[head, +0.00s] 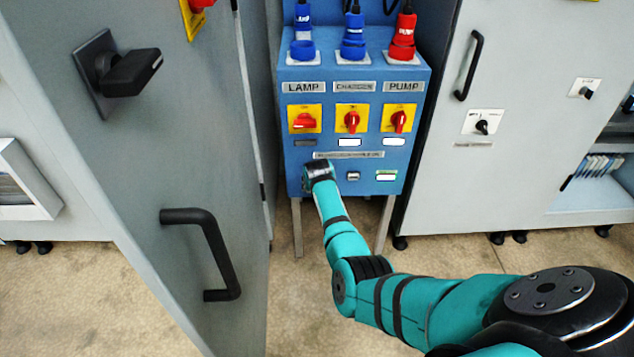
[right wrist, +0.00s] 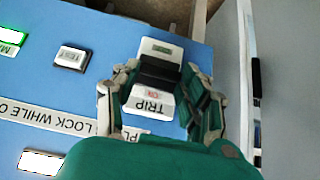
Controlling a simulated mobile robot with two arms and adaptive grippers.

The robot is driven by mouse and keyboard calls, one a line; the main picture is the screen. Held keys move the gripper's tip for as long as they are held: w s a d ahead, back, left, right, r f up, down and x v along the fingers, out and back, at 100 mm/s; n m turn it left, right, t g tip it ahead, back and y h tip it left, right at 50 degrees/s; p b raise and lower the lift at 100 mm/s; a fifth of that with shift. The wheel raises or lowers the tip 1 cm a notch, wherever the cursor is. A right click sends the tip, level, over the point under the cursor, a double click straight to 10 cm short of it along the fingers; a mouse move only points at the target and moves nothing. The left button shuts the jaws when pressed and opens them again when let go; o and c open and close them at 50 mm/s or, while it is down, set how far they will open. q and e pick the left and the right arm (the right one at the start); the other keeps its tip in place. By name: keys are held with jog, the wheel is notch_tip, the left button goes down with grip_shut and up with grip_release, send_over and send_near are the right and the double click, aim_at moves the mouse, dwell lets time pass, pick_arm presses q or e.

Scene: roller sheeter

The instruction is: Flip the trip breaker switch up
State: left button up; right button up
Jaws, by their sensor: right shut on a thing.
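The trip breaker (right wrist: 150,100) is a white block labelled "TRIP" on the blue panel, seen upside down in the right wrist view. A black switch (right wrist: 158,72) crosses its middle. My right gripper (right wrist: 158,88) has one finger on each side of the breaker and is shut on it. The fingers hide its side edges. In the head view my right gripper (head: 318,172) is at the lower left of the blue panel (head: 350,100) and my arm hides the breaker there. My left gripper is not in view.
A "TEST" button (right wrist: 70,58) sits beside the breaker. Red rotary switches on yellow plates (head: 352,120) are above. A grey cabinet door (head: 190,130) with a black handle (head: 210,250) stands close on the left, and a grey cabinet (head: 520,120) on the right.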

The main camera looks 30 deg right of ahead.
jog(key=shift+w+d+r+g, duration=0.1)
jog(key=shift+w+r+g, duration=0.05)
jog(key=shift+r+g, duration=0.15)
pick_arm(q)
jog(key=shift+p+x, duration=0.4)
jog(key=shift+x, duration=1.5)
pick_arm(e)
jog(key=shift+w+g+y, duration=0.1)
jog(key=shift+g+y, duration=0.4)
jog(key=shift+g, duration=0.1)
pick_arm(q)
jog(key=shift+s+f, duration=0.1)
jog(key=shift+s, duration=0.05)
pick_arm(e)
jog(key=shift+d, duration=0.1)
jog(key=o, duration=1.2)
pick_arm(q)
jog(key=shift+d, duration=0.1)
pick_arm(e)
jog(key=shift+r, duration=0.1)
jog(key=v, duration=1.2)
